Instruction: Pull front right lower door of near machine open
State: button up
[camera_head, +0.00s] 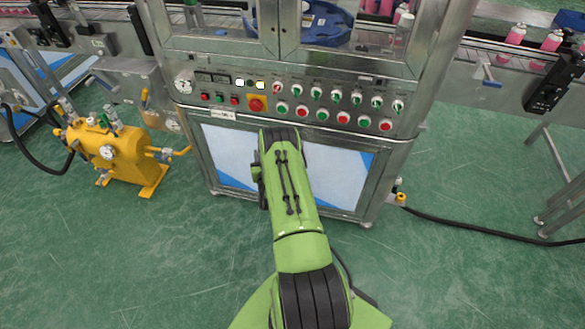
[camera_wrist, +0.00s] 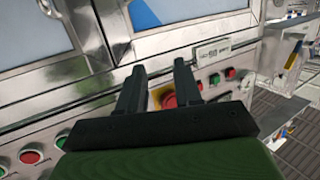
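The near machine (camera_head: 300,75) stands ahead with a steel frame. Its front right lower door (camera_head: 338,178), with a white and blue panel, looks closed; my arm hides its left part. The front left lower door (camera_head: 225,150) is beside it. The wrist view is turned roughly upside down; the right door's panel (camera_wrist: 25,28) appears at upper left and the left door's (camera_wrist: 185,8) at top. My gripper (camera_wrist: 158,68) is open and empty in front of the machine's face, with a red emergency button (camera_wrist: 168,99) seen between its fingers. My arm hides it in the head view.
A control panel (camera_head: 300,100) with several knobs and buttons runs above the doors. A yellow pump unit (camera_head: 115,150) stands on the floor at left. A black cable (camera_head: 470,226) lies at right. The green floor before the machine is mostly clear.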

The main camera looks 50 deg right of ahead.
jog(key=s+a+f+m+g+h+b, duration=0.1)
jog(key=s+f+m+g+h+b, duration=0.3)
jog(key=s+f, duration=0.85)
jog(key=w+d+b, duration=0.1)
jog(key=w+d, duration=0.1)
jog(key=d, duration=0.2)
jog(key=w+d+t+b, duration=0.1)
jog(key=w+d, duration=0.2)
jog(key=d, duration=0.1)
jog(key=w+d+n+t+b, duration=0.1)
jog(key=w+d, duration=0.2)
jog(key=d, duration=0.1)
jog(key=shift+d+r+h+b, duration=0.15)
jog(key=shift+d+h+b, duration=0.05)
jog(key=shift+h+b, duration=0.15)
jog(key=shift+w+d+r, duration=0.1)
jog(key=shift+w+d, duration=0.1)
jog(key=shift+c, duration=0.3)
grip_shut()
